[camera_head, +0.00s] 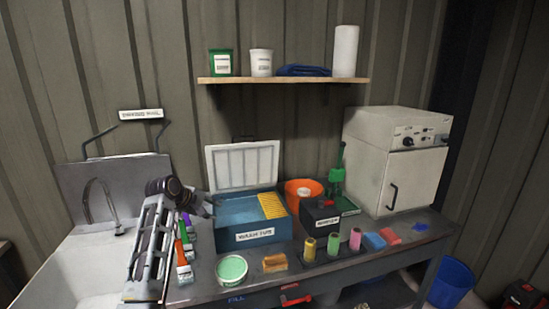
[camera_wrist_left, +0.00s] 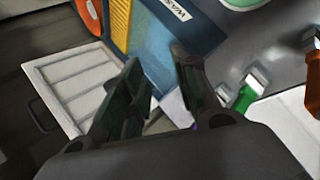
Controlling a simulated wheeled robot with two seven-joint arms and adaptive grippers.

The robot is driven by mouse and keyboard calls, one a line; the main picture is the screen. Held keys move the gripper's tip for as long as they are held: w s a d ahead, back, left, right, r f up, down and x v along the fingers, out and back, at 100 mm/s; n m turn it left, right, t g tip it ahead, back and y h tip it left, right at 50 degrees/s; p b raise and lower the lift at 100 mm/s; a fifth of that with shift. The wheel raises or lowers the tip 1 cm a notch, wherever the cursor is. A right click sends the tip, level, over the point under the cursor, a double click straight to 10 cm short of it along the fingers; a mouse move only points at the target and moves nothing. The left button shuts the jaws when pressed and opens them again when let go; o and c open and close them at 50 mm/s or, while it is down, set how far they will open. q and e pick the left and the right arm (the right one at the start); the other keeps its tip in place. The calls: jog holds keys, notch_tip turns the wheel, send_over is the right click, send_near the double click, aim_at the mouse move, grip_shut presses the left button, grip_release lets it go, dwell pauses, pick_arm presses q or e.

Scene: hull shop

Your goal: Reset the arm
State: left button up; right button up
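My left arm comes in from the lower left in the head view. Its gripper (camera_head: 205,204) is beside the left end of the blue wash tub (camera_head: 228,222), above the brushes. In the left wrist view the two dark fingers of this gripper (camera_wrist_left: 158,75) stand apart with nothing between them. The tub (camera_wrist_left: 178,45) shows beyond them. Whether a finger touches the tub cannot be told. My right gripper is in neither view.
Several brushes (camera_head: 183,262) lie just right of my left arm. The tub's white lid (camera_head: 242,167) stands open. A sink (camera_head: 70,270) is at left. A green-filled round container (camera_head: 231,268), a sponge (camera_head: 275,263) and a black box (camera_head: 318,222) stand on the bench.

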pick_arm(q)
jog(key=s+f+m+g+y, duration=0.25)
jog(key=s+f+m, duration=0.35)
jog(key=s+f, duration=1.25)
jog(key=s+d+f+m+g+y, duration=0.15)
jog(key=s+m, duration=0.25)
jog(key=s, duration=0.9)
jog(key=s+f+m+g, duration=0.1)
jog(key=s+f+m, duration=0.3)
jog(key=s, duration=1)
notch_tip(320, 180, down, 33)
jog(key=s+g+b, duration=0.1)
jog(key=s, duration=0.1)
jog(key=s+a+f, duration=0.2)
jog(key=s+f, duration=0.8)
jog(key=s, duration=0.1)
jog(key=s+a+f+m+g+b, duration=0.1)
jog(key=s+a+f, duration=0.1)
jog(key=s+f, duration=0.9)
jog(key=shift+s+a, duration=0.25)
jog(key=shift+s, duration=0.05)
